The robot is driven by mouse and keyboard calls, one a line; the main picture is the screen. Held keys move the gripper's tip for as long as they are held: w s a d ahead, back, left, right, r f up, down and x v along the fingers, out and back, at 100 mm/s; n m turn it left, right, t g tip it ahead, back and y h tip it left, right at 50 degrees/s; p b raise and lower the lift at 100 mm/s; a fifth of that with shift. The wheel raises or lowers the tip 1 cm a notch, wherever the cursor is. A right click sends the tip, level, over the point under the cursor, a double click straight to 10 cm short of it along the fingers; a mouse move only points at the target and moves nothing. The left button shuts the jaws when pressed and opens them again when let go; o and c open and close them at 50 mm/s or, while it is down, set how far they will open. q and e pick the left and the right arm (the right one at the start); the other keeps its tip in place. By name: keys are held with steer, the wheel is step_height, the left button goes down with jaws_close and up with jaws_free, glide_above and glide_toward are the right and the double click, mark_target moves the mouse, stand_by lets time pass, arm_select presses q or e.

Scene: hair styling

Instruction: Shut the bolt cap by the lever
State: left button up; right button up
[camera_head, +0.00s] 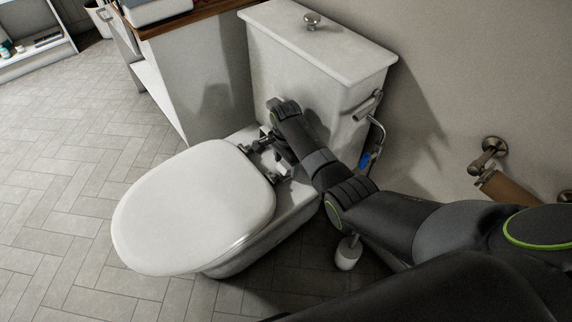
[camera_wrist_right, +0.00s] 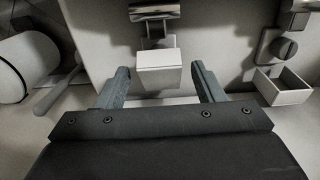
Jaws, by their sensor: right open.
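The toilet's closed white lid (camera_head: 195,205) lies in front of its tank (camera_head: 320,85) in the head view. My right gripper (camera_head: 266,147) is low over the hinge area between lid and tank. In the right wrist view my right gripper (camera_wrist_right: 160,78) is open. A white box-shaped cap (camera_wrist_right: 158,65) shows between its fingers, apart from both, below a chrome fitting (camera_wrist_right: 155,13). A second white cap (camera_wrist_right: 283,87) is to the right and looks open and hollow. Which piece is the lever, I cannot tell. My arm hides part of the hinge area in the head view.
A flush handle (camera_head: 367,106) and a hose with a blue part (camera_head: 366,160) are on the tank's right side. A white brush holder (camera_head: 348,253) stands on the floor beside the toilet. A paper holder (camera_head: 491,152) is on the right wall. The floor at left is clear.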

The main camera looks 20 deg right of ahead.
steer(key=c, duration=1)
